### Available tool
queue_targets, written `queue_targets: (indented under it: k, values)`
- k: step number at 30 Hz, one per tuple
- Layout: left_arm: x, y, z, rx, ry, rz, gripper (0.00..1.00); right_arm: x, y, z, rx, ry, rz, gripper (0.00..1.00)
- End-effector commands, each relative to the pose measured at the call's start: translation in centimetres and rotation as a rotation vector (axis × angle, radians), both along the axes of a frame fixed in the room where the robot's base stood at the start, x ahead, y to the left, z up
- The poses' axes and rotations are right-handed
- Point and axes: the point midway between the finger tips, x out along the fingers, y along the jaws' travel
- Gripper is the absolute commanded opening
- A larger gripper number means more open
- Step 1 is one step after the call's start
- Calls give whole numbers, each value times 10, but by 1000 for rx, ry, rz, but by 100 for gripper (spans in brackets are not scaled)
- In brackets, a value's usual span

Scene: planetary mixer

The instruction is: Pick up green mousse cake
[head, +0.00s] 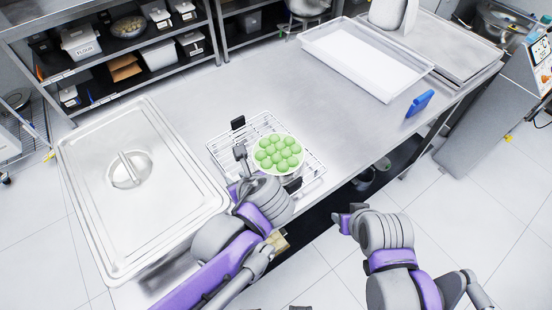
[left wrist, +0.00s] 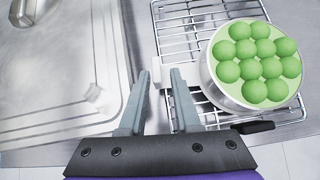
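The green mousse cake (head: 278,153) is round, with several green balls on top and a pale side. It sits on a wire rack (head: 222,146) on the steel table. In the left wrist view the cake (left wrist: 254,66) is at the upper right, on the rack (left wrist: 176,30). My left gripper (left wrist: 160,76) is open and empty, its two fingers apart, to the left of the cake and over the rack's left edge. In the head view my left gripper (head: 238,168) is beside the cake, partly hidden by its wrist. My right gripper (head: 345,215) is off the table's front, apart from the cake.
A large lidded steel pan (head: 85,185) stands left of the rack. A white-lined tray (head: 365,58) lies at the back right, with a blue object (head: 419,103) near the table edge. The table between rack and tray is clear. Shelves (head: 150,45) stand behind.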

Motion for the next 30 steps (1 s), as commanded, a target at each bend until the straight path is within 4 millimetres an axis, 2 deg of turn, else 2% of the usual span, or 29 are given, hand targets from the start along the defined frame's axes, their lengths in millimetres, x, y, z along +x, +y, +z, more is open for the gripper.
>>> queue_targets:
  k: [5,15,23,24,29,30]
  values:
    - [6,6,-11,1,1,1,31,-1,0,-2,0,1,0,50]
    - [28,22,-46,0,1,2,31,-2,0,-4,0,4,0,50]
    - [30,23,-48,0,1,1,31,-2,0,-4,0,4,0,50]
    - [30,23,-48,0,1,1,29,-2,0,-4,0,4,0,50]
    - [30,23,-48,0,1,1,1,-2,0,-4,0,4,0,50]
    - [30,23,-48,0,1,1,0,-2,0,-4,0,4,0,50]
